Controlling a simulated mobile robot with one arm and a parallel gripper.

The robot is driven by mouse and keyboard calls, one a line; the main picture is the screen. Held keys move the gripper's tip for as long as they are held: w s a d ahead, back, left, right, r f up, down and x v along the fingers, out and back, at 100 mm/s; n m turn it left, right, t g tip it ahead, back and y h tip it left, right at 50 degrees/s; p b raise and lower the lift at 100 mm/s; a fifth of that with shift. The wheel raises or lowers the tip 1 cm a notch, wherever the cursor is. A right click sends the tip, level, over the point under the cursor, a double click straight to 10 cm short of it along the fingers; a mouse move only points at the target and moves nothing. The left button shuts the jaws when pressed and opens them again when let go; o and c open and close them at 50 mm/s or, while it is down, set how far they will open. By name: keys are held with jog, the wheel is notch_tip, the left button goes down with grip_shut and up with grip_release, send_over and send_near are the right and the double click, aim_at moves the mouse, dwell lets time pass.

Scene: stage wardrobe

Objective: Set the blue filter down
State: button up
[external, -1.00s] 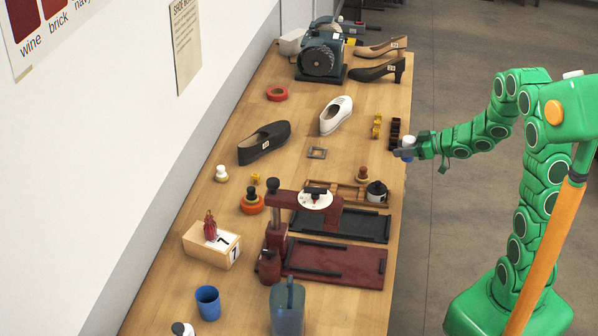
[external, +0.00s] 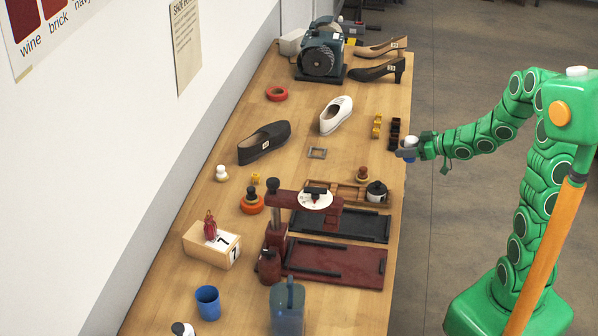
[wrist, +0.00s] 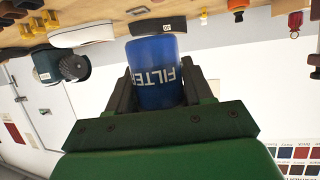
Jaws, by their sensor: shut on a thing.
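The blue filter (wrist: 155,70) is a small blue cylinder with the word FILTER on its side. In the wrist view it sits between the two dark fingers of my gripper (wrist: 158,90), which is shut on it. In the external view my gripper (external: 407,153) is at the right edge of the table, and the filter (external: 411,144) shows small there, partly hidden by the fingers. I cannot tell the exact gap between the filter and the tabletop.
On the wooden table (external: 160,280), black clips (external: 394,134) and yellow clips (external: 377,126) lie left of my gripper. A wooden tray (external: 347,195) with a dark-lidded pot (external: 376,191) lies nearer. A grey square frame (external: 317,153) and a white shoe (external: 336,115) lie farther left. Bare wood shows between them.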

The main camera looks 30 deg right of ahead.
jog(key=w+a+f+m+t+h, duration=0.1)
jog(key=w+f+m+h, duration=0.2)
jog(key=w, duration=0.5)
jog(key=w+a+f+m+t+h, duration=0.1)
jog(key=w+f+m+h, duration=0.2)
jog(key=w, duration=0.6)
jog(key=shift+a+f+h, duration=0.3)
jog(key=shift+h, duration=0.3)
